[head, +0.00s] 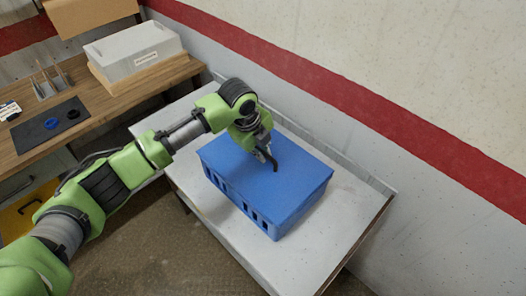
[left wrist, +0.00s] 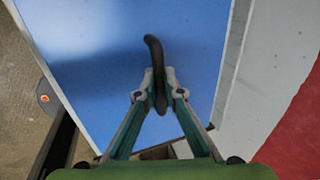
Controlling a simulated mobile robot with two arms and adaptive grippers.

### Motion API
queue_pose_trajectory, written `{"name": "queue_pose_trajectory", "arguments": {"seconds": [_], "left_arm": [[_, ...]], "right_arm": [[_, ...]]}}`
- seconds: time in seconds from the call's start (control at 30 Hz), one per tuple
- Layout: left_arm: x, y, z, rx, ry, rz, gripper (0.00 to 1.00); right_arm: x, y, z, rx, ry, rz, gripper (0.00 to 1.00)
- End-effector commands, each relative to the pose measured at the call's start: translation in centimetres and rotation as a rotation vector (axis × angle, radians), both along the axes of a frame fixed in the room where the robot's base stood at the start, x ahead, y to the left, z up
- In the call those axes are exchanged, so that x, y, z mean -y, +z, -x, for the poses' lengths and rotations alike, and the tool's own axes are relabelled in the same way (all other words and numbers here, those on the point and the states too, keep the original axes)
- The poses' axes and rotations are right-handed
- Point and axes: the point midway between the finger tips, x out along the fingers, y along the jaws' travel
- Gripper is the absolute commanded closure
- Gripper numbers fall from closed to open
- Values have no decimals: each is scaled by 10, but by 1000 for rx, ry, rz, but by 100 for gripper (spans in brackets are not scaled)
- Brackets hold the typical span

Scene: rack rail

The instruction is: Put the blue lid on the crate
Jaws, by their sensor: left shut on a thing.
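The blue lid (head: 297,178) lies flat on top of the blue crate (head: 245,203), whose slotted side shows below it. The lid has a dark curved handle (head: 273,163). My left gripper (head: 267,153) is shut on this handle from above. In the left wrist view the two fingertips (left wrist: 160,85) close on the dark handle (left wrist: 153,52), and the blue lid (left wrist: 95,50) fills most of the picture behind it. I cannot see inside the crate. The lid's far left corner is hidden behind my arm. My right gripper is not in view.
The crate stands on a pale table (head: 345,215) against the wall, with free room around it. A wooden bench (head: 25,150) at the left bears a grey box (head: 135,52), a dark mat (head: 45,133) and small items.

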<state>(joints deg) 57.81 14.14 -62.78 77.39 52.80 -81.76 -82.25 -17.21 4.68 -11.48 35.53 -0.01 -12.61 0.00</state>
Motion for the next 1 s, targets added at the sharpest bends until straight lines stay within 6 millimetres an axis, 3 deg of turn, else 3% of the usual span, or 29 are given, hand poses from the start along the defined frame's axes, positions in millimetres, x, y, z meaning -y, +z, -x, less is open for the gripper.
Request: {"name": "queue_pose_trajectory", "arguments": {"seconds": [0.27, 0.3, 0.37, 0.77, 1.0], "left_arm": [[0, 1, 0, 1, 0, 1, 100], [0, 1, 0, 1, 0, 1, 84], [0, 1, 0, 1, 0, 1, 72], [-1, 4, 1, 0, 0, 0, 72], [-10, 43, 8, 4, 0, 1, 72]], "right_arm": [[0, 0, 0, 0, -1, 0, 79], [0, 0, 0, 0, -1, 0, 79], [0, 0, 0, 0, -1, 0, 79], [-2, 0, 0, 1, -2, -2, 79], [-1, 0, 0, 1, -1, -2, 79]]}}
